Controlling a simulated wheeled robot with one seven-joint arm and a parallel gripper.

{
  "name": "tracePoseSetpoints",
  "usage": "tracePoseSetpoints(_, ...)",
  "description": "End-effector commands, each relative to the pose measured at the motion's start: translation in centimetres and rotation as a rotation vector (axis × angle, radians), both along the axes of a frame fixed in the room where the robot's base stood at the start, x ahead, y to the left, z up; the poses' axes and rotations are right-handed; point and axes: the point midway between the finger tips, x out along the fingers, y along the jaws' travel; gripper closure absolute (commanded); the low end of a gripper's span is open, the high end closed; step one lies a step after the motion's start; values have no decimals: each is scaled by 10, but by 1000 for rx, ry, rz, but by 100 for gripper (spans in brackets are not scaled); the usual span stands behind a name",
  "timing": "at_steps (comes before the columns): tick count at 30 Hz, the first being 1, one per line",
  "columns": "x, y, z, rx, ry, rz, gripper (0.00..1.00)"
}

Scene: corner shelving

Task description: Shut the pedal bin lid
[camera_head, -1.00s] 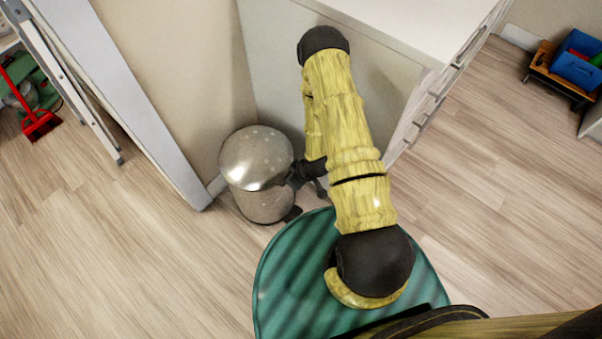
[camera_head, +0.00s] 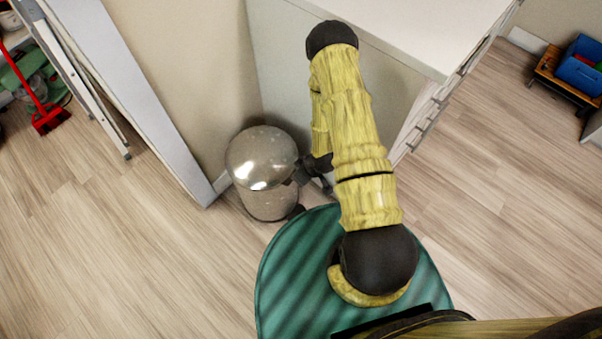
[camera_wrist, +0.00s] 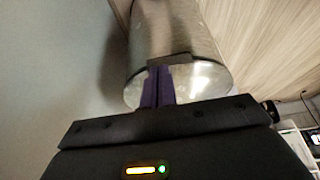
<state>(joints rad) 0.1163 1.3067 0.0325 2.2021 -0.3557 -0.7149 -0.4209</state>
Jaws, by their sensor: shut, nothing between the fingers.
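The pedal bin (camera_head: 268,205) is a shiny metal cylinder standing on the floor in the corner between the wall and a white cabinet. Its domed lid (camera_head: 262,155) lies over the top and looks shut or nearly shut; any small gap at the rim cannot be made out. My gripper (camera_head: 298,180) is at the lid's right edge, partly hidden by my arm. In the wrist view, the purple fingers (camera_wrist: 157,88) are shut and empty, overlapping the bin's shiny end (camera_wrist: 200,80). Whether they touch it cannot be told.
The white cabinet (camera_head: 410,35) with side handles stands close behind my arm. A blue box (camera_head: 580,68) sits far right.

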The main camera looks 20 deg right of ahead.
Motion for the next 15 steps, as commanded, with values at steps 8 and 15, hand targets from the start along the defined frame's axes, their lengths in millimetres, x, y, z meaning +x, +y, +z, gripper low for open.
tracePoseSetpoints(8,-47,-30,15,3,3,1,100)
tracePoseSetpoints(15,-75,-52,24,4,-1,0,100)
